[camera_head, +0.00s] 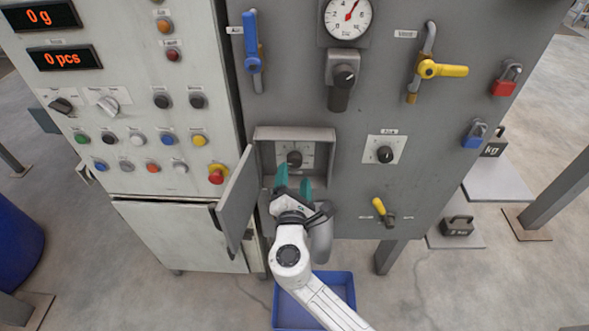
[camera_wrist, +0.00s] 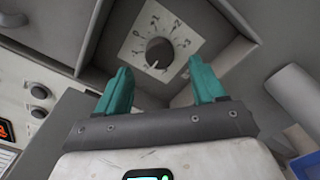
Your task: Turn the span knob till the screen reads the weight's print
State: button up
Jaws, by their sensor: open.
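The span knob appears to be the black knob (camera_head: 294,159) on a white dial plate inside a small open box on the grey panel. It also shows in the wrist view (camera_wrist: 159,53), with numbers around it. My gripper (camera_head: 293,183) is open with teal fingers, just below and in front of the knob, apart from it. In the wrist view the fingers (camera_wrist: 162,88) stand either side of the knob's line. The screen (camera_head: 40,17) at top left reads 0 g. A weight marked kg (camera_head: 494,143) stands on a grey plate at right; another weight (camera_head: 457,226) sits lower. Their full prints are unreadable.
The box's door (camera_head: 237,199) hangs open left of my gripper. A grey pipe (camera_head: 321,237) is close at its right. Another knob (camera_head: 385,154), a yellow lever (camera_head: 380,209) and a blue bin (camera_head: 342,287) are nearby.

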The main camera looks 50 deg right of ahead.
jog(key=shift+b+v, duration=0.3)
jog(key=shift+v, duration=2.5)
jog(key=s+d+f+m+g+y, duration=0.2)
jog(key=s+f+m+g+y, duration=0.15)
jog(key=s+m, duration=0.25)
jog(key=s+d+f+m+g+y, duration=0.2)
jog(key=s+d+f+m+g, duration=0.15)
jog(key=s+m, duration=0.25)
jog(key=s+a+f+m+g+y, duration=0.1)
jog(key=s+a+f+m+y, duration=0.1)
jog(key=s+a+y, duration=0.2)
jog(key=s+a+f+m+g+y, duration=0.2)
jog(key=s+a+f+m+y, duration=0.1)
jog(key=a, duration=0.5)
jog(key=shift+s+f+y, duration=0.3)
jog(key=shift+s+y, duration=0.15)
jog(key=shift+y, duration=0.3)
jog(key=shift+f, duration=0.1)
